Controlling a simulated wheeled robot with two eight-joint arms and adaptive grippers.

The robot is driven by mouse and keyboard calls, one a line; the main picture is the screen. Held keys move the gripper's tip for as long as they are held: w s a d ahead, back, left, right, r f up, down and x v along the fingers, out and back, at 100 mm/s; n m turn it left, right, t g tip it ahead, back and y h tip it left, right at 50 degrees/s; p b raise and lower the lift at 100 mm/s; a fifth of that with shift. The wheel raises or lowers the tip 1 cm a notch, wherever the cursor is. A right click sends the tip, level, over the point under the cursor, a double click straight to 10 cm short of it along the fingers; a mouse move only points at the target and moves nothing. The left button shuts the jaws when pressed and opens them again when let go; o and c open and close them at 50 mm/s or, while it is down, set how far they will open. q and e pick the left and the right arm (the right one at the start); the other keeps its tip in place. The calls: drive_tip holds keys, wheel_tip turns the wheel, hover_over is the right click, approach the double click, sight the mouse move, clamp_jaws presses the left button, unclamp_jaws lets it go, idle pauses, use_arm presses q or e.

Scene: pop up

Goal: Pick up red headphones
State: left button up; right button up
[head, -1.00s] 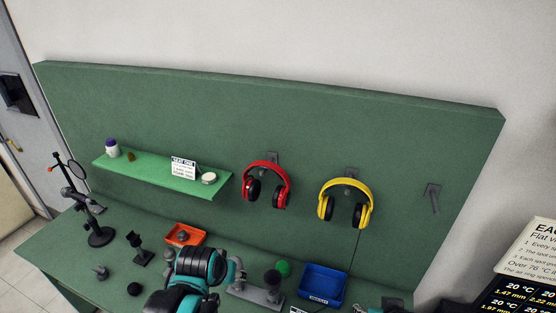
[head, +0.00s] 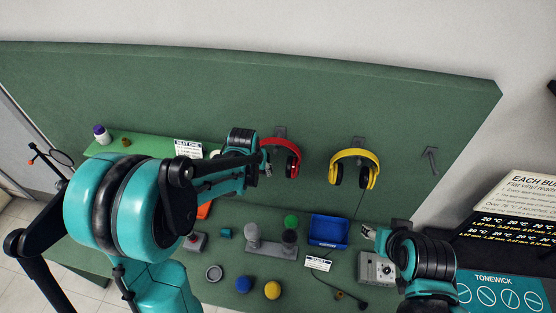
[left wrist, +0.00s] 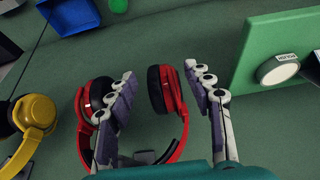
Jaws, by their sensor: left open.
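The red headphones (head: 294,158) hang on a hook on the green panel, partly hidden in the head view by my left arm. My left gripper (head: 264,163) is at their left side. In the left wrist view, my left gripper (left wrist: 166,82) is open, with one ear cup of the red headphones (left wrist: 172,92) between its fingers. The other ear cup shows partly behind the left finger. I cannot tell whether the fingers touch them. My right gripper (head: 369,233) is low at the right, over the bench; its opening is too small to tell.
Yellow headphones (head: 354,168) hang to the right of the red ones, with a cable below. A green shelf (head: 106,150) with a white card (head: 188,149) is on the left. A blue bin (head: 329,230) and several small items are on the bench below.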

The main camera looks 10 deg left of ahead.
use_arm(q)
drive_tip(key=w, duration=0.2)
drive_tip(key=w+p, duration=0.1)
drive_tip(key=w, duration=0.2)
drive_tip(key=shift+w+f, duration=0.3)
drive_tip(key=shift+w, duration=0.05)
drive_tip(key=shift+w+a+f+p, duration=0.1)
drive_tip(key=shift+f+p, duration=0.1)
drive_tip(key=shift+p, duration=0.1)
drive_tip(key=shift+s, duration=0.2)
drive_tip(key=shift+c, duration=1.2)
drive_tip(key=c, duration=0.9)
